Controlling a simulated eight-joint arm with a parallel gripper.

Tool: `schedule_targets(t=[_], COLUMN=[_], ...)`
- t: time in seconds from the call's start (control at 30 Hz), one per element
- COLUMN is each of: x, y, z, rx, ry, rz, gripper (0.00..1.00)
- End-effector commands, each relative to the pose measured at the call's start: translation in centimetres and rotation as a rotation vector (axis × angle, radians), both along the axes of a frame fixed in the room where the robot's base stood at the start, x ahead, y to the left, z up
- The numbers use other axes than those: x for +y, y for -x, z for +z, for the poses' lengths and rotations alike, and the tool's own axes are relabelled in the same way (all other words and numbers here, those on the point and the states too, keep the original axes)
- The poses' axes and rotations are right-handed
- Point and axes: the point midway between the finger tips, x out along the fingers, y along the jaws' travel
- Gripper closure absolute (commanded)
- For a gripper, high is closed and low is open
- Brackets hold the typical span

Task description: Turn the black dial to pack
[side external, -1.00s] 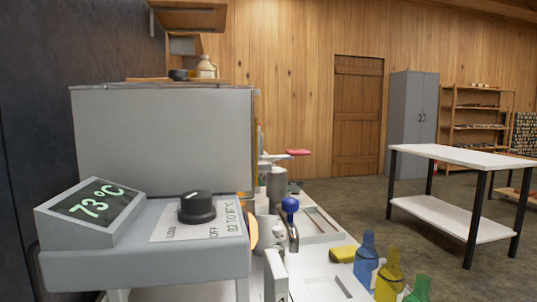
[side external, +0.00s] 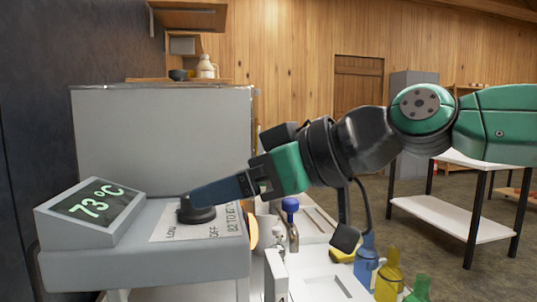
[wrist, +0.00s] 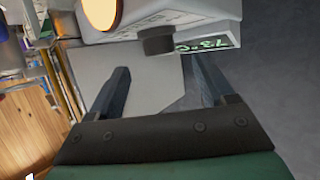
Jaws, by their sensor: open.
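I see no word "pack" and cannot tell where the dial points. My gripper (side external: 196,200) reaches in from the right, and a finger hides the dial's upper part. In the wrist view the fingers (wrist: 158,66) are open with the dial (wrist: 157,42) just beyond and between the tips. Contact is not clear.
A grey evaporator pan (side external: 160,130) stands behind the box. A tap with a blue knob (side external: 289,204), a yellow sponge (side external: 341,255) and blue, yellow (side external: 388,276) and green bottles stand below my arm. A white table (side external: 440,212) is at the right.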

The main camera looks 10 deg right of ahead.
Motion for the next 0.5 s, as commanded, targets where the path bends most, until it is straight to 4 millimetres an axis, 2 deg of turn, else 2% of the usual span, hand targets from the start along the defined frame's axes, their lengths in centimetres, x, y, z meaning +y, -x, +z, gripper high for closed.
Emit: schedule_targets(t=[0.23, 0.5], x=[2.1, 2.7], y=[-1.6, -2.1], z=[-1.2, -1.5], rx=[0.002, 0.001], ry=[0.000, 0.000], rz=[0.001, 0.000], gripper=[0.25, 0.25])
